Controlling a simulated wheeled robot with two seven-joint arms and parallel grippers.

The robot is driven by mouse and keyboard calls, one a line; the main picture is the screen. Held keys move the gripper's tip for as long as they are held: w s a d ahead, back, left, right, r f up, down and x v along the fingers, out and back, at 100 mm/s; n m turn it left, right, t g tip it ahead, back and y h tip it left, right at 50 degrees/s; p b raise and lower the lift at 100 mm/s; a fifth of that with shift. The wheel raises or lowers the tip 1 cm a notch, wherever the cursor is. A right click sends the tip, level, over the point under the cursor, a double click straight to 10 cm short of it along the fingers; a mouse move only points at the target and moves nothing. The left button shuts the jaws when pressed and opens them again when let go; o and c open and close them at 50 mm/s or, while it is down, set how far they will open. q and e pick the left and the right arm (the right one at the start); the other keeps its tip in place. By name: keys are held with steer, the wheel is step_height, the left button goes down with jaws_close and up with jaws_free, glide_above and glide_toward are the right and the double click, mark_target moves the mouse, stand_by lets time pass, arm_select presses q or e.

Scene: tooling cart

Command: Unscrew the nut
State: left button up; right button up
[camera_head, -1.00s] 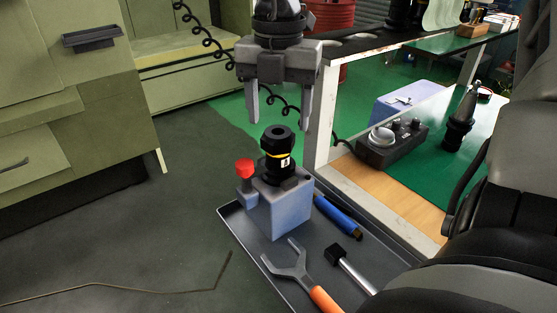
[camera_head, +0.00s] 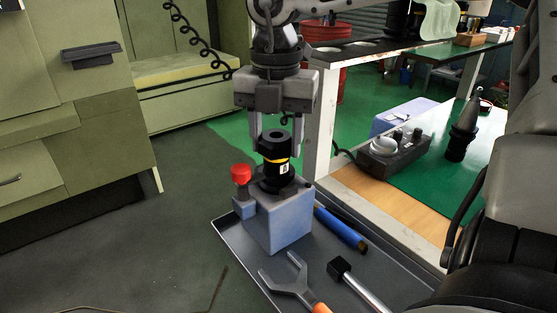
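A black tool holder (camera_head: 275,178) with a yellow band and a white label stands upright in a blue-grey block (camera_head: 278,222). The black nut (camera_head: 274,141) is at its top. My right gripper (camera_head: 276,146) points straight down over it. Its two fingers are apart, one to each side of the nut, and partly hidden near the nut. I cannot tell whether they touch it; they look open. My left gripper is not in view.
A red knob (camera_head: 241,173) stands on the block's left side. The dark tray (camera_head: 238,254) also holds a wrench (camera_head: 290,283), a blue-handled tool (camera_head: 340,228) and a black-headed tool (camera_head: 341,268). A cart (camera_head: 400,205) with a grey device stands at right.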

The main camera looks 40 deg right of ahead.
steer(key=n, duration=0.6)
steer(key=shift+n, duration=0.4)
steer(key=n, duration=0.5)
steer(key=n, duration=0.4)
steer(key=shift+r, duration=0.1)
steer(key=shift+n+p, duration=0.3)
steer(key=shift+n, duration=0.8)
